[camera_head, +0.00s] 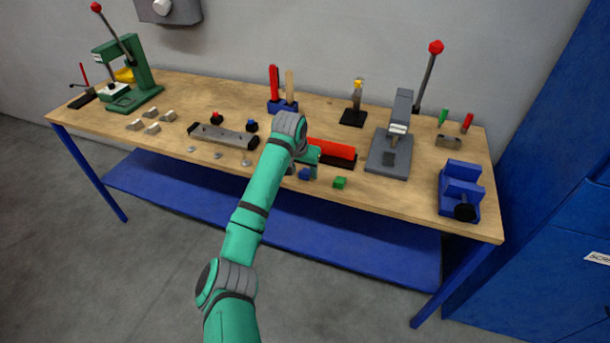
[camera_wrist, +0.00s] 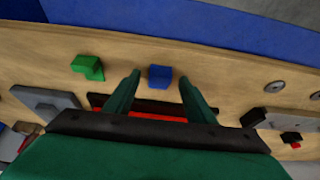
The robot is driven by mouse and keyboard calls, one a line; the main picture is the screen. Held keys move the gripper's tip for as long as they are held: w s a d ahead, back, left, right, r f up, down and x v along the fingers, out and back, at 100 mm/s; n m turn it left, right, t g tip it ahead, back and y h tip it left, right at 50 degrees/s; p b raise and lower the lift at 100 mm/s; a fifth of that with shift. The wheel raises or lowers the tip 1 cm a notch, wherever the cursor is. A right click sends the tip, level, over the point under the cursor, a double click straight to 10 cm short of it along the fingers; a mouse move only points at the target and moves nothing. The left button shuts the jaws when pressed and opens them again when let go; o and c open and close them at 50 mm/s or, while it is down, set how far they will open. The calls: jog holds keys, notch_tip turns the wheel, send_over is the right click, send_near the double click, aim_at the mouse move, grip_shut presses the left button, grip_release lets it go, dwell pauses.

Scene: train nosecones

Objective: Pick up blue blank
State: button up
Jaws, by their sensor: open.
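The blue blank (camera_wrist: 160,77) is a small block lying on the wooden table near its front edge. It also shows in the head view (camera_head: 305,174), just beside my gripper (camera_head: 308,165). In the wrist view my gripper (camera_wrist: 156,84) is open, with one green finger to either side of the blue blank in the picture. The blank lies around the level of the fingertips in that view, and I cannot tell how high the fingers are above the table. Nothing is held.
A green blank (camera_head: 340,183) lies to the right of the blue one. A red block (camera_head: 332,149) on a dark base stands just behind. A grey press (camera_head: 391,150) and a blue vise (camera_head: 460,190) stand farther right. A grey bar fixture (camera_head: 223,136) lies to the left.

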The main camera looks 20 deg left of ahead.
jog(key=shift+c, duration=0.6)
jog(key=c, duration=1)
jog(key=shift+r, duration=0.1)
